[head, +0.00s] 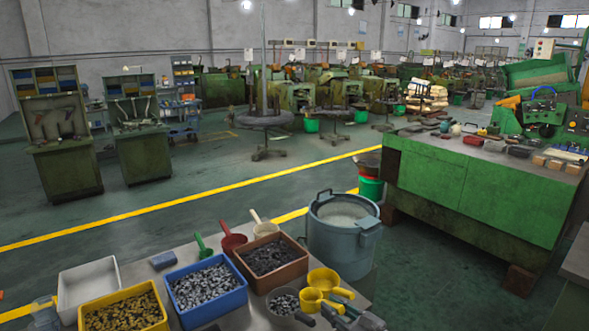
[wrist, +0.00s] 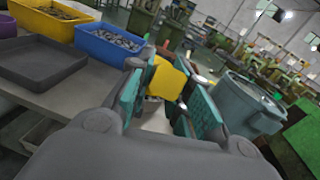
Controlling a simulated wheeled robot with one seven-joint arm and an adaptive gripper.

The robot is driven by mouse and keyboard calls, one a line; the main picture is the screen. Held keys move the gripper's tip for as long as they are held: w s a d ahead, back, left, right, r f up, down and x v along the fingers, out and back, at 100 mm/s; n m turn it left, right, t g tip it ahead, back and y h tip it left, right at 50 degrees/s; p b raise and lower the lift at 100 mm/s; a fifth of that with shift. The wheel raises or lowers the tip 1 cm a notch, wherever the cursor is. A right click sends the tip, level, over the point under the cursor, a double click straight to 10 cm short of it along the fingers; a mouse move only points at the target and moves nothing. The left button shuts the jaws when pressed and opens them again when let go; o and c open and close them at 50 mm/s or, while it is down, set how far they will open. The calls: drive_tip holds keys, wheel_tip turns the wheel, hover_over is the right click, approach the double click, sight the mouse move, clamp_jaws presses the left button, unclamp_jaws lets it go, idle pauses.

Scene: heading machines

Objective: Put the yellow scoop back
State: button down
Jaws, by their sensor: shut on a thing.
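Yellow scoop parts show near the front right edge of the table in the head view: a round yellow cup (head: 323,279) and a second yellow piece (head: 309,298) just below it. I cannot tell whether they are one scoop or two. My gripper (head: 346,314) is at the bottom of the head view, right beside the yellow pieces. In the wrist view, my gripper (wrist: 163,108) has its teal pads either side of a yellow scoop (wrist: 166,80) and is shut on it. The held grip is partly hidden by the fingers.
Green (head: 203,247), red (head: 232,241) and cream (head: 264,229) scoops lie behind. A large tub (head: 340,248) stands beyond.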

drive_tip(key=shift+w+d+f+m+t+h+p, duration=0.2)
drive_tip(key=shift+d+f+m+t+h, duration=0.3)
drive_tip(key=shift+h, duration=0.25)
drive_tip(key=shift+w+d+f+m+t+h+p, duration=0.1)
drive_tip(key=shift+d+f+m+t+h+p, duration=0.2)
drive_tip(key=shift+m+t+h, duration=0.4)
drive_tip(key=shift+s+d+f+m+t+h, duration=0.15)
drive_tip(key=shift+d+m+t+h, duration=0.15)
drive_tip(key=shift+d+m+h, duration=0.3)
drive_tip(key=s+d+r+m+t+h+p, duration=0.1)
drive_tip(key=s+d+r+m+h+p, duration=0.1)
drive_tip(key=h, duration=0.6)
drive_tip(key=shift+s+d+r+m+t, duration=0.45)
drive_tip(key=shift+s+d+m, duration=0.7)
drive_tip(key=shift+m, duration=0.35)
drive_tip(key=shift+a, duration=0.1)
